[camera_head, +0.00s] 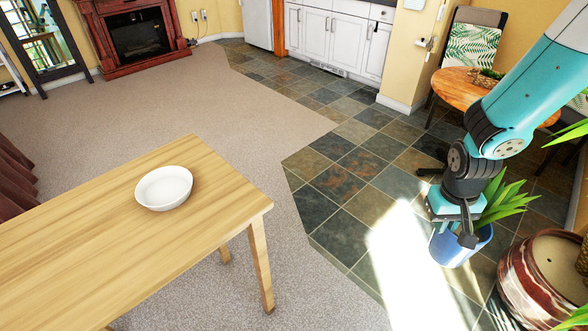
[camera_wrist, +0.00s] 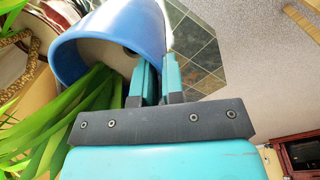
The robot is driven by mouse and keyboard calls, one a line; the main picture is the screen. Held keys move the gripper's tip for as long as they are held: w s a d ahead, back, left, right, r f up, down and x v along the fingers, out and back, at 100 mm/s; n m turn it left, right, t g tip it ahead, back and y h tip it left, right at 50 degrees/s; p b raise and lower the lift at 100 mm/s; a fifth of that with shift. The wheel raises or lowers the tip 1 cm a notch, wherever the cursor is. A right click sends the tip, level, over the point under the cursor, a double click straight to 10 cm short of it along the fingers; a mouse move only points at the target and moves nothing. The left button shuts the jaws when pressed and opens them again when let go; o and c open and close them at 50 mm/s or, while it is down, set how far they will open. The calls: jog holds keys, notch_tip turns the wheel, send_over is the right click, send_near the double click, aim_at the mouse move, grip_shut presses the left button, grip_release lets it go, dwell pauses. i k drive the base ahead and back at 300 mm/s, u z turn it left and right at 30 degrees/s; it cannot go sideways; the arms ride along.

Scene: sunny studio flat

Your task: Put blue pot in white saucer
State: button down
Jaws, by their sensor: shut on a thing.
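The blue pot (camera_head: 462,247) holds a plant with long green leaves (camera_head: 508,200) and shows at the right of the head view, over the tiled floor. My gripper (camera_head: 467,225) is shut on the pot's rim. In the wrist view the pot (camera_wrist: 105,35) is at the upper left, and my gripper's fingers (camera_wrist: 158,80) are at its rim. Whether the pot touches the floor I cannot tell. The white saucer (camera_head: 163,188), a shallow round dish, sits empty on the wooden table (camera_head: 90,235) at the left, well apart from my gripper.
A large red and cream striped pot (camera_head: 535,285) stands close to the right of the blue pot. A round wooden table (camera_head: 470,88) and a chair are behind my arm. Tiled floor (camera_head: 370,205) and carpet (camera_head: 215,105) are clear between the blue pot and the table.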

aim_at(168, 183)
jog(key=u, duration=1.35)
